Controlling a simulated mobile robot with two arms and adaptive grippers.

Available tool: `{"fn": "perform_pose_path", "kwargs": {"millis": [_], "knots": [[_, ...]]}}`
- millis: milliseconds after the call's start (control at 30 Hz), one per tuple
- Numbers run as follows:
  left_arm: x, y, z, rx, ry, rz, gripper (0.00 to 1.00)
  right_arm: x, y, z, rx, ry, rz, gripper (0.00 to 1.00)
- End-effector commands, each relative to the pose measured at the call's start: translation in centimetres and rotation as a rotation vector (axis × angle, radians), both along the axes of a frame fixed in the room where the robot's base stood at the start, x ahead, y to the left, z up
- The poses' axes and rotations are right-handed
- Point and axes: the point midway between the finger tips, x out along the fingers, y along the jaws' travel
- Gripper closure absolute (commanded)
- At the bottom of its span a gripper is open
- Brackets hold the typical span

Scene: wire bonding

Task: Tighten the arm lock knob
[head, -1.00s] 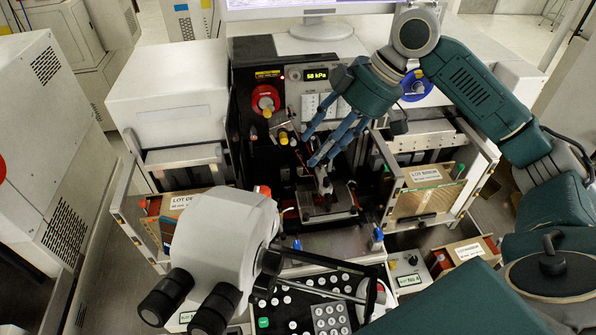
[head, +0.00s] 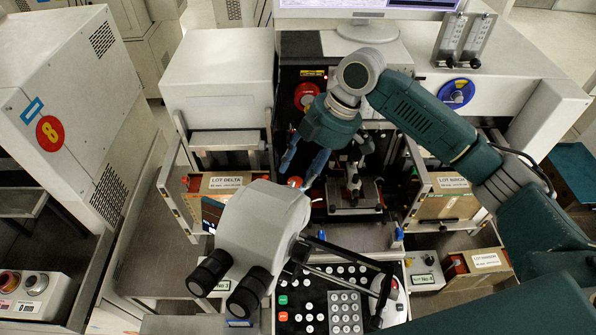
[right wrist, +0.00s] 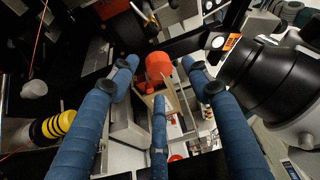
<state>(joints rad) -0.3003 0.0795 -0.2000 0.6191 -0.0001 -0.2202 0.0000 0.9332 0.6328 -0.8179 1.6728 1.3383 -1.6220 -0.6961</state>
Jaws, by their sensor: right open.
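An orange-red knob (head: 295,182), which looks like the arm lock knob, shows just behind the grey microscope head (head: 262,215). In the right wrist view the knob (right wrist: 158,66) lies in line with the gap between my fingers, near their tips. My right gripper (head: 304,163) has blue fingers spread open and empty. In the head view it is beside and above the knob, with its fingers pointing down and left. Whether any finger touches the knob I cannot tell. My left gripper is not in view.
The microscope's dark barrel (right wrist: 262,78) is close to my right finger in the wrist view. The bonder's work stage (head: 355,196) stands right of the gripper. A keypad panel (head: 335,298) lies in front. Lot boxes (head: 222,182) stand at the side.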

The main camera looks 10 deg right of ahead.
Motion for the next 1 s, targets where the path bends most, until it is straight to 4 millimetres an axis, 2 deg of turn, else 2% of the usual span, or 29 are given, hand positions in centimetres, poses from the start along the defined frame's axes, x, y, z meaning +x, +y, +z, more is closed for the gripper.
{"fn": "perform_pose_path", "kwargs": {"millis": [200,500,567,733,1000], "knots": [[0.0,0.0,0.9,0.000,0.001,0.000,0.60,0.0,0.8,-1.8,0.001,0.001,-0.001,0.52],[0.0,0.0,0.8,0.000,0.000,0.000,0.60,0.1,0.9,-2.1,0.001,-0.001,-0.001,0.52],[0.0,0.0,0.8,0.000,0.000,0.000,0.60,0.1,0.9,-2.1,0.001,-0.001,-0.001,0.62],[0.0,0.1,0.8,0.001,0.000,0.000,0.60,0.1,0.9,-2.1,0.002,0.000,-0.001,0.95],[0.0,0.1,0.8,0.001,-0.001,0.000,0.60,0.1,1.0,-2.0,0.004,0.000,0.000,0.95]]}}
